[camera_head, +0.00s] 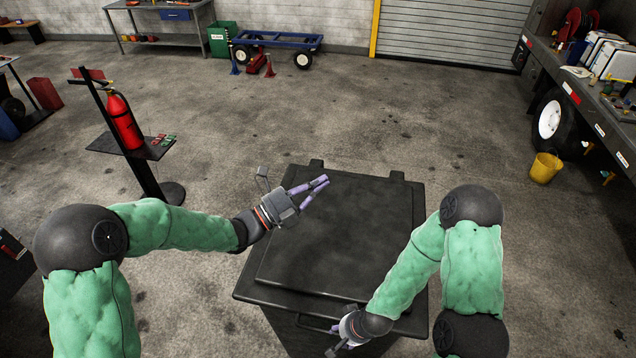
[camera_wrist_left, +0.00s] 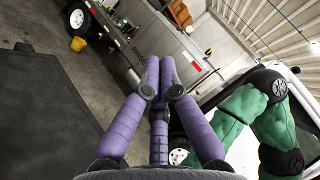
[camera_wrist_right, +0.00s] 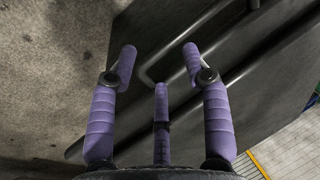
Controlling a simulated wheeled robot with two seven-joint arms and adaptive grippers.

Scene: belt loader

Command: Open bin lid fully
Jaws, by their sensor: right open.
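The bin (camera_head: 290,325) is a dark box in the middle of the head view. Its flat black lid (camera_head: 350,225) lies down over the top. My left gripper (camera_head: 318,187) is over the left far part of the lid, its purple fingers together and empty; the left wrist view also shows them together (camera_wrist_left: 159,70). My right gripper (camera_head: 336,350) is low at the bin's front edge, partly hidden by its own wrist.
A fire extinguisher (camera_head: 123,121) hangs on a stand left of the bin. A truck bed (camera_head: 590,95) and a yellow bucket (camera_head: 545,168) are at the right. A blue cart (camera_head: 278,40) stands at the back. The floor behind the bin is clear.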

